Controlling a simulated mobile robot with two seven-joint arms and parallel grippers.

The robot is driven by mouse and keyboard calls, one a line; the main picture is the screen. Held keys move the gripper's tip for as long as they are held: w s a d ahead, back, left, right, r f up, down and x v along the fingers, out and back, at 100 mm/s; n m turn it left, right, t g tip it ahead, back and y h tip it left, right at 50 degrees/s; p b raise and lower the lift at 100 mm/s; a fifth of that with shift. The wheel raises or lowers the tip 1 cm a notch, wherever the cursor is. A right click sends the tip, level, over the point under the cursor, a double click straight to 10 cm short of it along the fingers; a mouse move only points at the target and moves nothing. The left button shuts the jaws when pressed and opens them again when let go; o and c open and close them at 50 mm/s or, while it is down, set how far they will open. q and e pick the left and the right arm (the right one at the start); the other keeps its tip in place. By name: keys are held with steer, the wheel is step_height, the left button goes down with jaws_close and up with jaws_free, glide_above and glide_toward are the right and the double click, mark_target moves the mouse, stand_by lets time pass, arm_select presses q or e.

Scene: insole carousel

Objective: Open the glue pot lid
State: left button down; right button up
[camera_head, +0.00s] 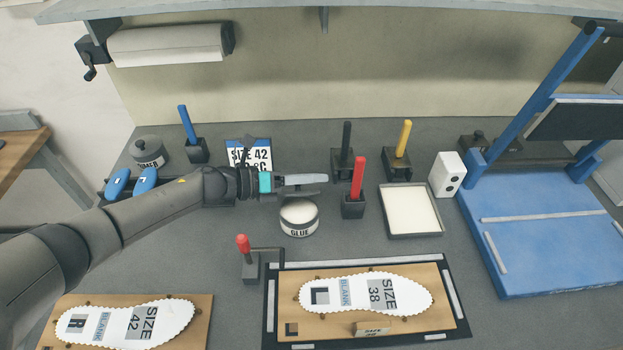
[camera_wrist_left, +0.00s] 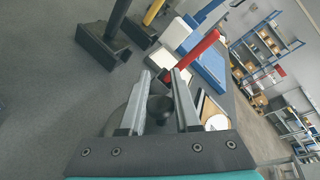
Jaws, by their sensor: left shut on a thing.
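In the left wrist view, my left gripper (camera_wrist_left: 162,76) is shut on the dark round knob (camera_wrist_left: 160,107) of the lid, with a grey disc partly showing beneath the fingers. The fingers hide much of the lid, and I cannot tell whether it sits on the pot. My right gripper is not in view.
A red-handled tool in a black holder (camera_head: 353,207) stands close to the right of the pot. A white tray (camera_head: 413,235) lies beyond it. A shorter red-handled clamp (camera_head: 250,265) and the insole board (camera_head: 460,318) are in front. A blue press (camera_head: 540,240) fills the right.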

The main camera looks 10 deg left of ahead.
arm_select(q)
steer(key=shift+w+a+f+n+g+h+b, duration=0.2)
steer(key=shift+w+n+g+b, duration=0.7)
steer(key=shift+n+b, duration=0.7)
steer(key=shift+w+a+f+n+g+h+b, duration=0.1)
steer(key=shift+w+a+f+n+g+b, duration=0.2)
steer(key=shift+w+n+g+b, duration=1.2)
steer(key=shift+w+a+f+n+g+h+b, duration=0.15)
steer(key=shift+w+a+n+b, duration=0.45)
steer(key=shift+b, duration=1.8)
steer(key=shift+s+d, duration=0.25)
steer(key=shift+d, duration=0.05)
steer(key=c, duration=0.6)
jaws_free()
